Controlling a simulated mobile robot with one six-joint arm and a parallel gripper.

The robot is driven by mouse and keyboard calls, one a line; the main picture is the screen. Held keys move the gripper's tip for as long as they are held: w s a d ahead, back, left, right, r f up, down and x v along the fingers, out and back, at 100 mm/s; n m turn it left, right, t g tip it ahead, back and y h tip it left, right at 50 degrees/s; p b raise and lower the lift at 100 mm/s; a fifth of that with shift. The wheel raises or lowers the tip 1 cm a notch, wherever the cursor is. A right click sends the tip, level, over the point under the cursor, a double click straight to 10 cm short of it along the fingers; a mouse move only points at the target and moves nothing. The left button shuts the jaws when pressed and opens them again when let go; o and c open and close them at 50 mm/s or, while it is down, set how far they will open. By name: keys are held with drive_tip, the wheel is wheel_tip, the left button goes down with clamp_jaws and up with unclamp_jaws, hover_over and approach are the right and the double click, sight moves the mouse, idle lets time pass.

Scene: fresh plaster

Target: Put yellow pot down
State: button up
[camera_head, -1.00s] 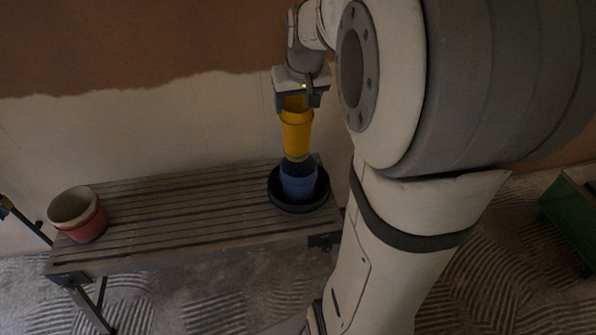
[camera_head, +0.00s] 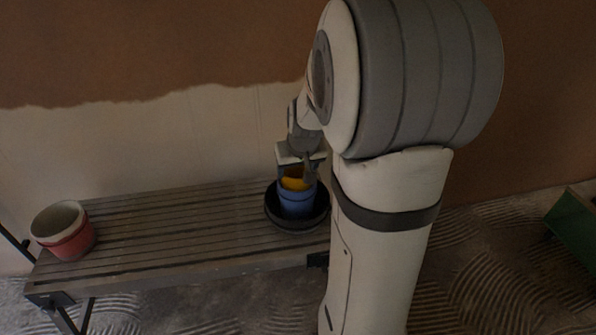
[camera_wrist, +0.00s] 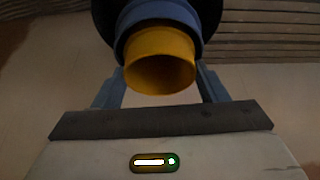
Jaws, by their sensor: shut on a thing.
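The yellow pot (camera_head: 296,184) sits inside the blue pot (camera_head: 296,203), with only its upper part showing above the blue rim. The blue pot stands in a black round tray (camera_head: 271,213) at the right end of the slatted bench. In the wrist view the yellow pot (camera_wrist: 160,62) shows its open mouth, with the blue pot (camera_wrist: 190,12) around it. My gripper (camera_head: 298,180) is over the pots, shut on the yellow pot. Its fingers show on both sides of the pot in the wrist view. How deep the yellow pot rests is hidden.
A red pot with a pale pot nested in it (camera_head: 62,230) stands at the left end of the slatted bench (camera_head: 180,228). The middle of the bench is clear. A half-plastered wall (camera_head: 150,140) rises behind. A green object (camera_head: 573,225) is at the far right.

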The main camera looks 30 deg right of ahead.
drive_tip(key=shift+f, duration=0.35)
drive_tip(key=o, duration=1.3)
drive_tip(key=shift+r, duration=0.15)
drive_tip(key=p+v, duration=0.4)
drive_tip(key=v, duration=0.8)
drive_tip(key=s+a+f+g, duration=0.1)
drive_tip(key=s+a, duration=0.3)
drive_tip(key=s+a+f+n+g, duration=0.1)
drive_tip(key=s+a, duration=0.3)
drive_tip(key=s, duration=0.1)
drive_tip(key=s+a+f+n+g+y, duration=0.1)
drive_tip(key=s+a+f, duration=0.1)
drive_tip(key=s+a, duration=0.3)
drive_tip(key=shift+f, duration=0.1)
